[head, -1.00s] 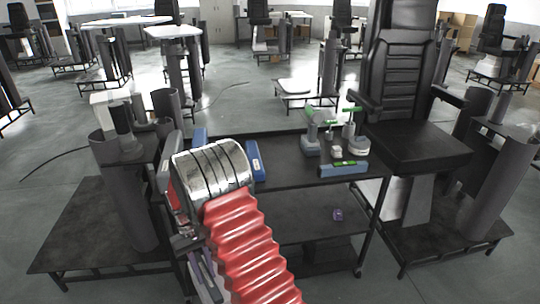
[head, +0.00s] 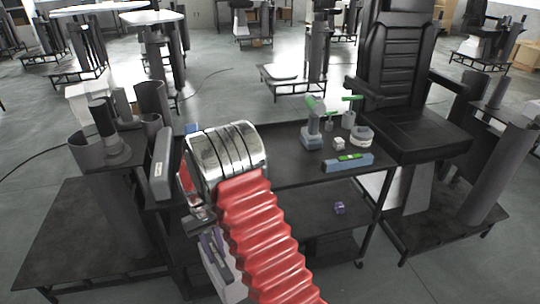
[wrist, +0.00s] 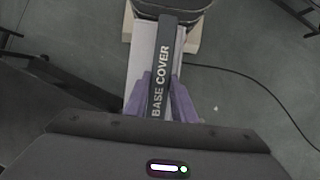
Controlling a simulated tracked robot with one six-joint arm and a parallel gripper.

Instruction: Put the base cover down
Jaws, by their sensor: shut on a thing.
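The base cover (wrist: 164,62) is a dark strip lettered BASE COVER with a pale grey face beside it in the wrist view. My gripper (wrist: 160,96) has purple fingers, which are shut on it from both sides. In the head view, purple fingers (head: 216,248) and a pale part of the cover (head: 232,286) show low, left of my red sleeve. The cover is in the air above the grey floor; its far end and underside are hard to make out.
A dark cart (head: 290,172) carries green-handled tools (head: 311,128) and a blue case (head: 347,163). A black chair (head: 412,75) stands right. A column stand (head: 125,225) is at left. A cable (wrist: 255,88) crosses open floor in the wrist view.

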